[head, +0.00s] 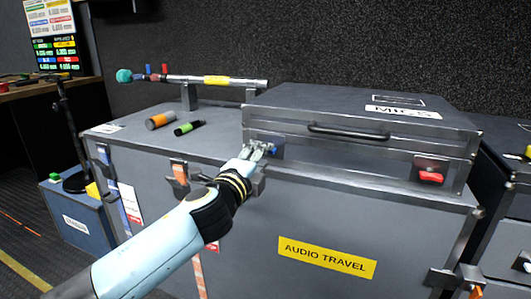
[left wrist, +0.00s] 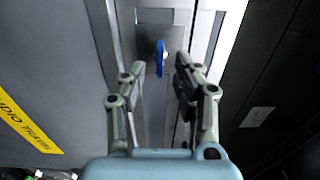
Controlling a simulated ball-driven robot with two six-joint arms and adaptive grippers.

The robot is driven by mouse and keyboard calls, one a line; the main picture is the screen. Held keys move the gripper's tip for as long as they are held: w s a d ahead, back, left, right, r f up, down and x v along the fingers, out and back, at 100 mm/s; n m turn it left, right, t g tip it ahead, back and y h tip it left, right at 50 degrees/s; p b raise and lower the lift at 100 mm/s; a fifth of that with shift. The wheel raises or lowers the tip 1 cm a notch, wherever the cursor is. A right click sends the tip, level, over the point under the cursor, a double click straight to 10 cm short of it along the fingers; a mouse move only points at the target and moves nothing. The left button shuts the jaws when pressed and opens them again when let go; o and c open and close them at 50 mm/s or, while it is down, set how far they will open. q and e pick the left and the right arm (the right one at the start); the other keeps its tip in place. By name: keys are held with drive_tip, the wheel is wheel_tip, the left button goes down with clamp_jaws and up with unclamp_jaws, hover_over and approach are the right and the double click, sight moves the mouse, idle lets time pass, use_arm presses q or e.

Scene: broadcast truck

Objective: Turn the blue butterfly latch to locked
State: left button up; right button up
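The blue butterfly latch (head: 274,151) is on the left front of the silver-edged grey MICS case (head: 345,160), partly hidden by my left gripper. In the left wrist view the blue latch (left wrist: 160,57) appears as a narrow upright wing on a metal plate. My left gripper (head: 262,148) is at the latch. In the left wrist view my left gripper (left wrist: 160,70) is open, with one fingertip on each side of the latch and visible gaps on both sides. I cannot tell how far the tips reach over it. My right gripper is not in view.
A red latch (head: 431,177) is on the right front of the same case, beyond a dark handle (head: 348,132). The case sits on a large grey trunk with a yellow AUDIO TRAVEL label (head: 327,256). Orange and green cylinders (head: 162,120) lie to the left.

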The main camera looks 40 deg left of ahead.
use_arm(q)
drive_tip(key=v, duration=0.8)
drive_tip(key=shift+s+d, duration=0.15)
drive_tip(key=shift+s, duration=0.2)
drive_tip(key=shift+r, duration=0.1)
drive_tip(key=s+f+n+g+p, duration=0.1)
drive_tip(key=s+f+n+g, duration=0.3)
drive_tip(key=f, duration=0.7)
drive_tip(key=s+f+g+h+p, duration=0.1)
drive_tip(key=s+f+g, duration=0.1)
drive_tip(key=s+f, duration=0.65)
drive_tip(key=s+f+n+g+p, duration=0.1)
drive_tip(key=s+f+n+g, duration=0.15)
drive_tip(key=f, duration=1.15)
drive_tip(key=s+f+n+g, duration=0.2)
drive_tip(key=s+f, duration=0.3)
drive_tip(key=s, duration=0.5)
drive_tip(key=s+d+f+n+g+h, duration=0.1)
drive_tip(key=s+f+n+g, duration=0.2)
drive_tip(key=s, duration=0.8)
drive_tip(key=s+d+f+n+g+h, duration=0.1)
drive_tip(key=s+f+n+g, duration=0.2)
drive_tip(key=s+f, duration=0.4)
drive_tip(key=s, duration=0.4)
drive_tip(key=shift+d+g, duration=0.15)
drive_tip(key=shift+g, duration=0.2)
drive_tip(key=shift+s, duration=0.1)
